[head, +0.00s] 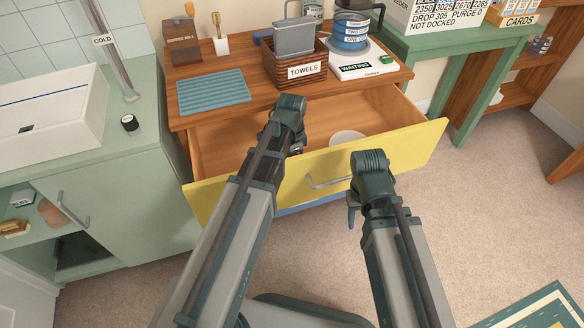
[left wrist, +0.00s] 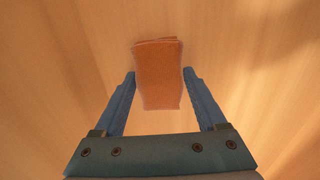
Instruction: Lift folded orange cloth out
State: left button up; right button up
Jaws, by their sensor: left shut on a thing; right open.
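The folded orange cloth (left wrist: 158,85) shows in the left wrist view, over the pale wooden floor of the drawer. My left gripper (left wrist: 159,76) has one finger on each side of it and is shut on it. In the head view my left arm reaches over the front of the open yellow drawer (head: 415,152) and hides the cloth and these fingers. I cannot tell how far the cloth is above the drawer floor. My right gripper (head: 352,214) is open in front of the drawer, near its handle, its fingers mostly hidden.
A white round dish (head: 347,138) lies in the drawer, right of my left arm. The desk above holds a blue mat (head: 213,91), a brown towels basket (head: 296,68) and a white waiting box (head: 365,66). A green counter (head: 120,150) stands at the left.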

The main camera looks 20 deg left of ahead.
pick_arm(q)
jog(key=shift+r+p, duration=0.85)
jog(key=shift+r, duration=0.05)
jog(key=shift+r+p, duration=1.65)
jog(key=shift+p, duration=0.05)
